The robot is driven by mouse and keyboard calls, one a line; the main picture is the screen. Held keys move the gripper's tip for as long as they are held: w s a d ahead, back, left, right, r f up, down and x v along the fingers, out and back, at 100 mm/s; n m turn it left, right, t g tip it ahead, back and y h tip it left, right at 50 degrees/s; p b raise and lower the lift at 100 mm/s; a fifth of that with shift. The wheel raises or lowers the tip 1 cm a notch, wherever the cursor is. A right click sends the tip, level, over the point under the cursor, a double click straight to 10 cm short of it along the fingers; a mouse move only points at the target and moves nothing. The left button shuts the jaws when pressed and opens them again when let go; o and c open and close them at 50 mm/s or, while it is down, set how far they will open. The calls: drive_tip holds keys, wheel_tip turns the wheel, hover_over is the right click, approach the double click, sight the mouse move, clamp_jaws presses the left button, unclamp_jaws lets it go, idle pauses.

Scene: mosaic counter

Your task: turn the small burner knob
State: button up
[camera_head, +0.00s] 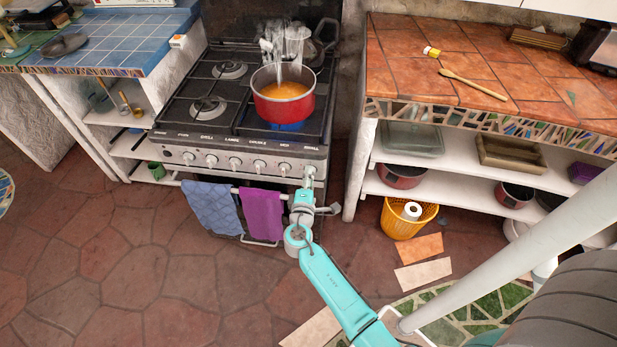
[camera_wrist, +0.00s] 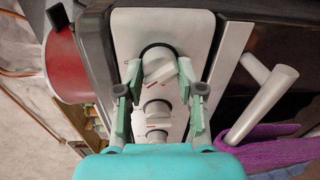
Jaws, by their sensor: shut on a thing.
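The small burner knob (camera_wrist: 160,68) is a white round knob with a raised grip bar, at the right end of the stove's front panel (camera_head: 240,162). In the head view my gripper (camera_head: 308,181) is at this right end and mostly covers the knob. In the wrist view the two green fingers of my gripper (camera_wrist: 159,88) lie on either side of the knob, shut on it. The knob's grip bar looks tilted in the wrist view. Other white knobs (camera_wrist: 157,107) stand in line behind it, nearer my palm in the picture.
A red pot (camera_head: 283,106) with orange liquid sits on a burner with a blue glow below. A blue towel (camera_head: 212,207) and a purple towel (camera_head: 262,213) hang from the oven rail. A shelf unit (camera_head: 450,190) stands close on the right. The floor at left is clear.

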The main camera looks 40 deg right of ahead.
drive_tip(key=m, duration=0.3)
drive_tip(key=shift+m+t, duration=0.3)
drive_tip(key=shift+m, duration=1.7)
drive_tip(key=shift+d, duration=0.1)
drive_tip(key=o, duration=1.1)
drive_tip(key=shift+s, duration=0.1)
drive_tip(key=shift+o, duration=0.2)
drive_tip(key=v, duration=1.2)
